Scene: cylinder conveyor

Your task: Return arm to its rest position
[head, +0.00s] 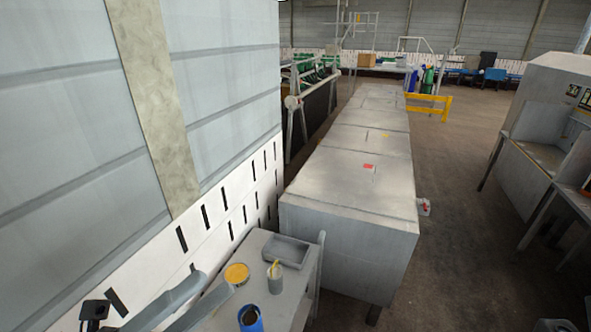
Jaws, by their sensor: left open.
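My left gripper (217,281) is at the lower left, and its two long grey fingers point up and right. The fingers are apart, and I see nothing held between them. Their tips are near a round container with a yellow top (236,273) on a small grey table (252,246); I cannot tell whether they touch it. My right gripper is not in view; only a small dark part shows at the bottom right edge, and I cannot tell what it is.
A panelled wall (225,70) stands close on the left. A long grey cabinet row (340,240) runs away behind the table. Open floor (465,230) lies to its right.

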